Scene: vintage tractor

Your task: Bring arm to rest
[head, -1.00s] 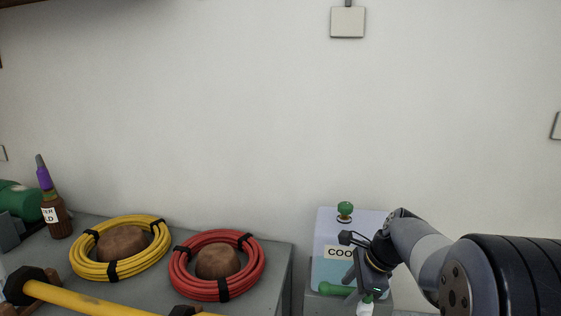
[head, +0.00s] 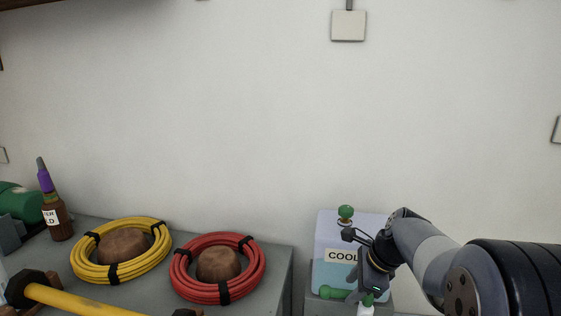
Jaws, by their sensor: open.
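My gripper (head: 350,268) is at the lower right, at the end of my arm, which reaches in from the right edge. It points down in front of a light blue coolant container (head: 331,237) and hides part of its label. The container has a green cap on top (head: 346,213). My gripper is open, and I see nothing held in it; its fingertips are small and hard to make out. A green-topped white bottle (head: 366,307) shows just below my gripper; I cannot tell whether they touch.
A grey bench (head: 283,270) on the left holds a yellow cable coil (head: 91,270), a red cable coil (head: 181,284), a brown bottle (head: 62,222) and a yellow bar (head: 90,303). A green thing (head: 335,293) lies by the container. The wall behind is mostly bare.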

